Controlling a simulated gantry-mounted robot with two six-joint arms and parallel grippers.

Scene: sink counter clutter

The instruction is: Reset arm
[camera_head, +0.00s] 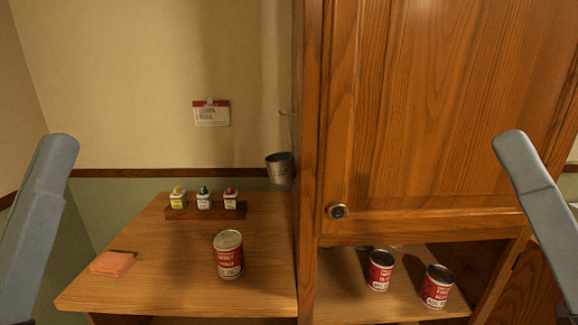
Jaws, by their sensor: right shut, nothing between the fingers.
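My right arm (540,215) comes in from the lower right, in front of the wooden cabinet, as a smooth grey piece with a rounded upper end. Its gripper is shut and holds nothing, and I cannot make out separate fingers. My left arm (38,205) stands at the left edge as a similar grey piece, tilted, and its gripper is out of view. Neither visible arm part appears to hold an object.
Two cans (381,271) (437,288) stand beneath the closed cabinet door (440,110). A metal cup (280,168) hangs beside the cabinet.

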